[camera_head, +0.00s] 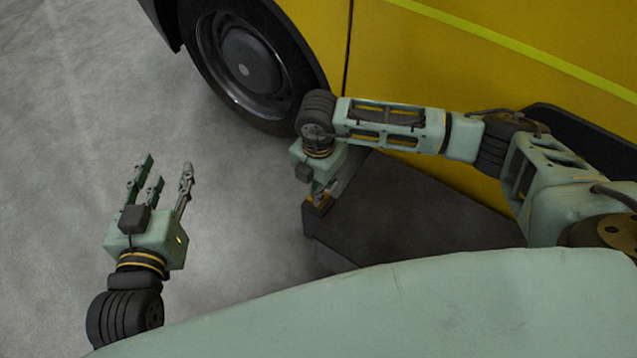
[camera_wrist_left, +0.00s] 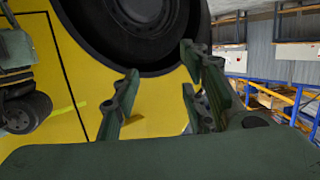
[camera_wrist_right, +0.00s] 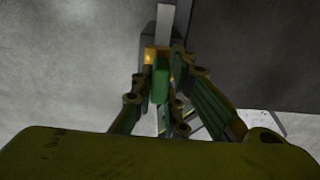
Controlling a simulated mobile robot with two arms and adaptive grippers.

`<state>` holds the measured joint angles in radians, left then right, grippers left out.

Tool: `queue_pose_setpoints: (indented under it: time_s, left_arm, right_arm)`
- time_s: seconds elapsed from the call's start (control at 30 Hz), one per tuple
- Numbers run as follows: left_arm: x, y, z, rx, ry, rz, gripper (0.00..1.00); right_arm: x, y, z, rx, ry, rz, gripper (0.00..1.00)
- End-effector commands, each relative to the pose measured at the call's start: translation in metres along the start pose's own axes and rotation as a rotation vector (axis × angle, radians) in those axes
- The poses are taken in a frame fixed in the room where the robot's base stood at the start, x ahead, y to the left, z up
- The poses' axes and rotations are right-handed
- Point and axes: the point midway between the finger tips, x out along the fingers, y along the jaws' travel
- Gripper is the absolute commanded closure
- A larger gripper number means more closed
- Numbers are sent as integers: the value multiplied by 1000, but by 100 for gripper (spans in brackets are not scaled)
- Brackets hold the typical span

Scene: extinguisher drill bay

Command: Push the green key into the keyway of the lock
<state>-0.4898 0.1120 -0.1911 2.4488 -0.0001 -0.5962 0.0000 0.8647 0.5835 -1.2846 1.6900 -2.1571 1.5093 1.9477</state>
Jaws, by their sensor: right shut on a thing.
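The green key (camera_wrist_right: 160,86) is between the fingers of my right gripper (camera_wrist_right: 163,78), which is shut on it. Its far end meets or overlaps the yellow lock (camera_wrist_right: 151,57) in the right wrist view; I cannot tell how deep it sits, and the keyway is hidden. In the head view my right gripper (camera_head: 320,190) points down at the left end of a dark surface, where a bit of the yellow lock (camera_head: 322,203) shows. My left gripper (camera_head: 165,172) is open and empty over the grey floor, far to the left; its spread fingers show in the left wrist view (camera_wrist_left: 160,85).
A dark bench or box (camera_head: 400,215) lies below my right arm. A yellow vehicle (camera_head: 440,50) with a black wheel (camera_head: 240,65) stands close behind that arm. Blue racking (camera_wrist_left: 270,95) shows in the left wrist view. The grey floor at left is clear.

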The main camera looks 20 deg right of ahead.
Motion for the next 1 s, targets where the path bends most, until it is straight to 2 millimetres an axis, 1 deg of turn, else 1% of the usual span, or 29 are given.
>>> queue_pose_setpoints:
  time_s: [1.0]
  left_arm:
    - [2, 3, -20, -1, 100, 7, 60]
  right_arm:
    - [7, 0, 0, 0, 0, 0, 100]
